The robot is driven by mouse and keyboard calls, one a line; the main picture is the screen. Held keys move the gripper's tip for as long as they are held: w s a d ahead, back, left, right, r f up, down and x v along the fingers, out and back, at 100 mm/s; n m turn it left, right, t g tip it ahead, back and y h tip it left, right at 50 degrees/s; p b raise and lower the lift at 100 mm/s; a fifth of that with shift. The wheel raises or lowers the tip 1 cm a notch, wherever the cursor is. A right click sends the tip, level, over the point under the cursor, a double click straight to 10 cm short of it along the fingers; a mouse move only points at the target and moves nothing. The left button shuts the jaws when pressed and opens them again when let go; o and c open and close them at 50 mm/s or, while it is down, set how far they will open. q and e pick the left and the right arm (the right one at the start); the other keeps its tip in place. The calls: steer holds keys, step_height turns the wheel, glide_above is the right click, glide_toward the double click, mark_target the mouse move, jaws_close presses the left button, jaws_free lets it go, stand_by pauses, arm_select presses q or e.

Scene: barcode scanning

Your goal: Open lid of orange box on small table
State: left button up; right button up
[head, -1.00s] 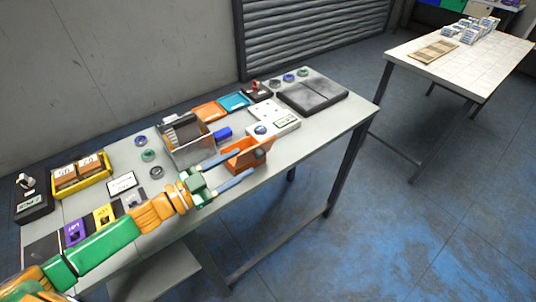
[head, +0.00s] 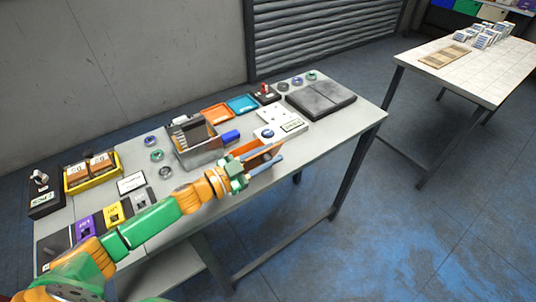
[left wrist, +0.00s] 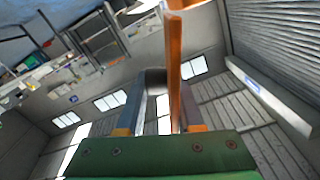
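The orange box (head: 246,148) stands near the front edge of the grey table (head: 325,137), partly hidden behind my left gripper. My left gripper (head: 281,150) is at the box, its two fingers spread and reaching along it to the right. In the left wrist view an orange panel (left wrist: 174,65) stands edge-on between the two fingers (left wrist: 160,100), closer to the right finger. I cannot tell whether a finger touches it, or whether it is the lid or a wall. My right gripper is not in view.
Behind the box are a grey metal bin (head: 197,147), a blue block (head: 230,136) and a white device (head: 280,122). A dark flat plate (head: 321,100) lies at the right end. A second table (head: 490,75) with small boxes stands at the back right.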

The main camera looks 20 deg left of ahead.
arm_select(q)
jaws_close()
stand_by(1.1)
